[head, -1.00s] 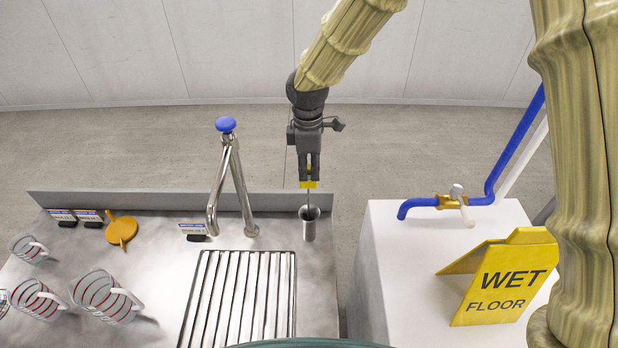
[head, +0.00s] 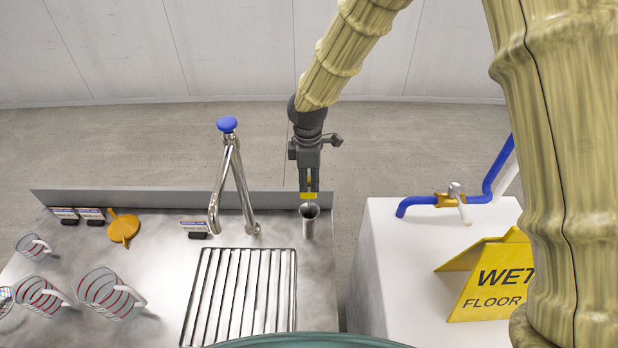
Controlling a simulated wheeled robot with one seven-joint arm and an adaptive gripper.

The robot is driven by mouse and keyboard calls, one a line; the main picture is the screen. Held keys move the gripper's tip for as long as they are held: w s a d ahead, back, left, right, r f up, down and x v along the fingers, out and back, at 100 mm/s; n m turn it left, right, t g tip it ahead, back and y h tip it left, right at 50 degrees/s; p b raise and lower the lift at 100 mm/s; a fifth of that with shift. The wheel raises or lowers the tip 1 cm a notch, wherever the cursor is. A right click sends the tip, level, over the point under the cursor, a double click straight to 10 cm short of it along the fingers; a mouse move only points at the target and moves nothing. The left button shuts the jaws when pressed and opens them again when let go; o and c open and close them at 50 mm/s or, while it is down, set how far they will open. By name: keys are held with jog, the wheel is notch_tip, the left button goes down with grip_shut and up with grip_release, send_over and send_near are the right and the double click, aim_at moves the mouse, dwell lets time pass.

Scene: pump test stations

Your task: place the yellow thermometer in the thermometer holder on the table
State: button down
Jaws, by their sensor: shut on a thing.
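The yellow thermometer (head: 308,196) is held upright in my gripper (head: 308,188), which is shut on its yellow head. The thin stem is now hardly visible below the head. The thermometer holder (head: 310,222), a small steel cup at the right back of the steel table (head: 165,270), is directly below my gripper in the head view. The yellow head is just above the holder's rim in the picture. Whether the stem is inside the holder I cannot tell for sure.
A steel tap with a blue knob (head: 227,124) rises left of the holder. A slatted drain (head: 240,295), glass beakers (head: 110,293) and an orange strainer-like piece (head: 123,228) are on the table. A white block (head: 400,270) with a wet floor sign (head: 492,282) stands at the right.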

jog(key=shift+f, duration=0.25)
jog(key=c, duration=1.3)
grip_release()
jog(key=shift+r, duration=0.1)
notch_tip(320, 180, up, 13)
jog(key=b, duration=0.3)
jog(key=shift+a, duration=0.1)
